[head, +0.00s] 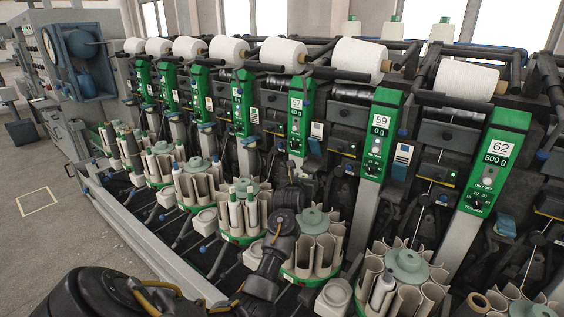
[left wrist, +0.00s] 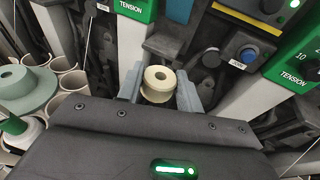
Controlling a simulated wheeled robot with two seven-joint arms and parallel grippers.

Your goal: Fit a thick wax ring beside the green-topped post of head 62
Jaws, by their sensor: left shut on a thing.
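The post of head 62 (head: 490,160) stands at the right of the head view, with a green top panel labelled 62 and 500 g. My left gripper (head: 303,182) is dark and small in the head view, in front of the post labelled 57, well to the left of head 62. In the left wrist view my left gripper (left wrist: 160,92) is shut on a cream wax ring (left wrist: 158,80) with a central hole, held between two grey fingers. The ring cannot be made out in the head view. My right gripper is not in view.
Posts 57 (head: 297,115) and 59 (head: 379,135) stand left of head 62. White yarn packages (head: 358,58) sit above. Round magazines of cream tubes with pale green hubs (head: 406,262) line the front. A blue button (left wrist: 248,55) shows right of the ring in the wrist view.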

